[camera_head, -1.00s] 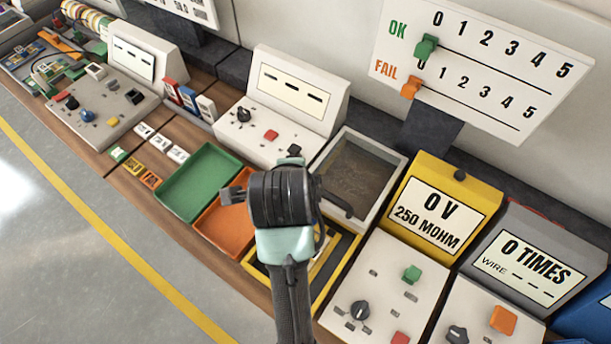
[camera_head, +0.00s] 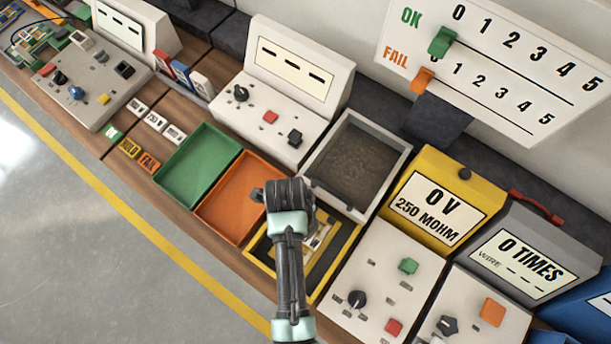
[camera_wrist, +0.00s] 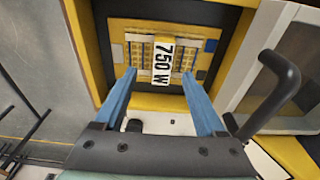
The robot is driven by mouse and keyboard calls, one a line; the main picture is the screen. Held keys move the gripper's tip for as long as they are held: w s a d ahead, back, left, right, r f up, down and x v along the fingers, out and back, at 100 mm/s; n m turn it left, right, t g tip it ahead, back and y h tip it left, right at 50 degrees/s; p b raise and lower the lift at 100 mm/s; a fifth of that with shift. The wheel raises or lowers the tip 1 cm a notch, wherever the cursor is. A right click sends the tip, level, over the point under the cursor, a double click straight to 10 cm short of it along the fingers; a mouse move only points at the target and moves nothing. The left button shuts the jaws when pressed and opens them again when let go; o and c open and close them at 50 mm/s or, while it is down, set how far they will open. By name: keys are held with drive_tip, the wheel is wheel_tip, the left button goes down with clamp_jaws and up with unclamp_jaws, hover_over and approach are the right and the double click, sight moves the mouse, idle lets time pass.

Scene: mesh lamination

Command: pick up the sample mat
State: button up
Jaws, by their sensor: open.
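The sample mat, a yellow piece with grid-like patches (camera_wrist: 187,58), lies in a dark bed with a yellow frame (camera_wrist: 232,50) in the wrist view. A white label reading "750 W" (camera_wrist: 162,62) lies across its middle. In the head view the yellow-framed bed (camera_head: 340,262) is partly hidden behind my arm, and only part of the mat (camera_head: 318,236) shows. My gripper (camera_wrist: 159,73) is open, with its two blue fingers pointing at the mat, one on each side of the label. Nothing is held. Whether the fingertips touch the mat cannot be told.
A grey-brown basin (camera_head: 350,160) with a dark handle stands beside the bed; the handle (camera_wrist: 278,85) is close right of my fingers. Orange (camera_head: 235,205) and green (camera_head: 195,165) trays lie left. A yellow meter (camera_head: 440,200) and its control panel (camera_head: 385,275) stand right.

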drive_tip(key=shift+d+f+p, duration=0.15)
drive_tip(key=shift+f+p, duration=0.2)
drive_tip(key=shift+f, duration=0.95)
drive_tip(key=shift+d+f+p, duration=0.15)
drive_tip(key=shift+f+p, duration=0.15)
drive_tip(key=shift+f, duration=1)
clamp_jaws()
